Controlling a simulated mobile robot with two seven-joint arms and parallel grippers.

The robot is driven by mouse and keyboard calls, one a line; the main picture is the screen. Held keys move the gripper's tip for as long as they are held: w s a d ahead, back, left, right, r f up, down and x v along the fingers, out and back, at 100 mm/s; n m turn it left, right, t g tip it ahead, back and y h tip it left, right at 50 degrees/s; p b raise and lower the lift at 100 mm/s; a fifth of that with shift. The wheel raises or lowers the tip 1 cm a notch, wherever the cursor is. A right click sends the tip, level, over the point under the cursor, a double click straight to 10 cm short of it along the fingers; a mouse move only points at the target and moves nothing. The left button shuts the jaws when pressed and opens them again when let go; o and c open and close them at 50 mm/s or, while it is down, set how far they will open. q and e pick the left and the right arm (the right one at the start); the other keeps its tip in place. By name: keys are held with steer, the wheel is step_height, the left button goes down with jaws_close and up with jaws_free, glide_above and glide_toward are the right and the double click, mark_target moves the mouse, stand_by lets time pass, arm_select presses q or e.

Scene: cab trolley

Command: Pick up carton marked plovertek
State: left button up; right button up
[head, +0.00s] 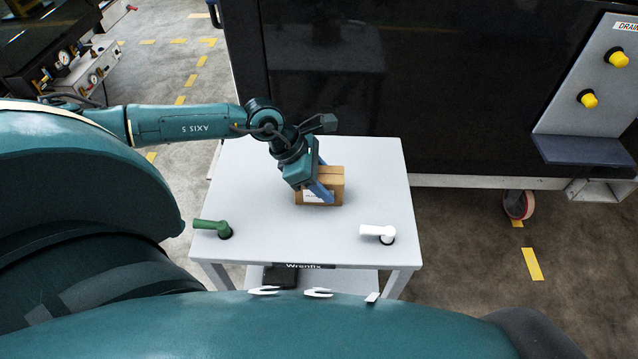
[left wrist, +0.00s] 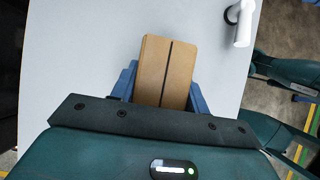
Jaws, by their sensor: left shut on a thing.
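A small brown carton (head: 334,185) with a pale label stands on the white trolley top (head: 260,215). The label's print is too small to read. My left gripper (head: 324,190) reaches down over the carton, and its blue fingers are shut on it. In the left wrist view the carton (left wrist: 166,70) sits between the two blue fingers (left wrist: 163,90), with a dark line along its top. The carton appears to be at the trolley top; I cannot tell whether it touches it. My right gripper is not in view.
A green handle (head: 212,227) is at the trolley's front left and a white handle (head: 379,233) at its front right. A dark machine (head: 400,90) with yellow knobs stands right behind the trolley. The trolley top around the carton is otherwise clear.

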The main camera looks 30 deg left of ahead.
arm_select(q)
steer(key=c, duration=0.4)
steer(key=shift+w, duration=0.1)
steer(key=shift+c, duration=0.6)
steer(key=shift+r, duration=0.1)
